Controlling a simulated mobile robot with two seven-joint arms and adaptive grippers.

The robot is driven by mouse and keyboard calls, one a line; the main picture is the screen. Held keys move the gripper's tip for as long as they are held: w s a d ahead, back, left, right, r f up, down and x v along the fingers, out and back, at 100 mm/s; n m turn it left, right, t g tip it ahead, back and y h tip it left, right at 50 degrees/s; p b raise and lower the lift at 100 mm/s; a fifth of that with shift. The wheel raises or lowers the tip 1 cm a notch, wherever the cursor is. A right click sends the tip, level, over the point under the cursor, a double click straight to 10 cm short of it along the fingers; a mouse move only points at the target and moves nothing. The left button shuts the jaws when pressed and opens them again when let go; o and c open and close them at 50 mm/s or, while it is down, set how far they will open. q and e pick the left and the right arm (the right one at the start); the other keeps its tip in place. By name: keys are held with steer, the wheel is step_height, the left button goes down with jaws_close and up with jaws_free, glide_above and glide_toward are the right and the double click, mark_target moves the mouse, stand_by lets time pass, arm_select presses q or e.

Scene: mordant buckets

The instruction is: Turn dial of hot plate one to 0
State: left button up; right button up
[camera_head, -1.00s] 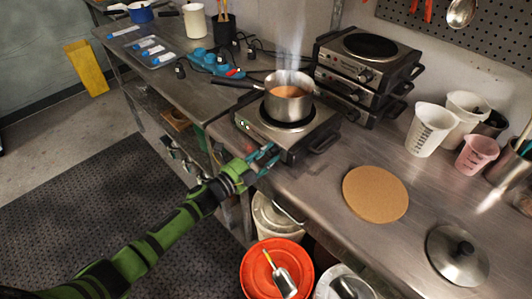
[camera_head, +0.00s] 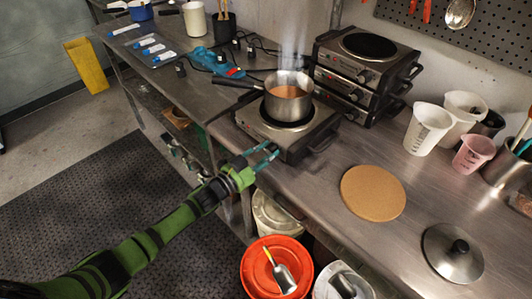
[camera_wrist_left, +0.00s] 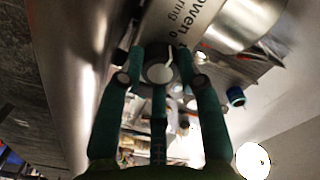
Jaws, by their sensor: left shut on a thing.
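The hot plate (camera_head: 322,133) stands at the bench's front edge with a steel pot (camera_head: 288,103) of steaming orange-brown liquid on it. Its dial (camera_wrist_left: 160,73) shows in the left wrist view as a round knob with a pale line near a printed mark that looks like 0. My left gripper (camera_head: 270,153) is at the front of the hot plate. In the left wrist view its teal fingers (camera_wrist_left: 158,68) are shut on the dial, one on each side. The fingers partly cover the dial's rim. My right gripper is out of view.
Stacked hot plates (camera_head: 360,70) stand behind on the right. A cork mat (camera_head: 373,193) and a pot lid (camera_head: 453,252) lie on the bench. An orange bucket (camera_head: 255,265) with a scoop stands below the edge, near my left arm.

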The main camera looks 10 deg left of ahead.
arm_select(q)
steer(key=shift+w+a+r+n, duration=0.1)
steer(key=shift+n, duration=0.4)
steer(key=o, duration=0.9)
steer(key=shift+c, duration=0.2)
steer(key=v, duration=1.2)
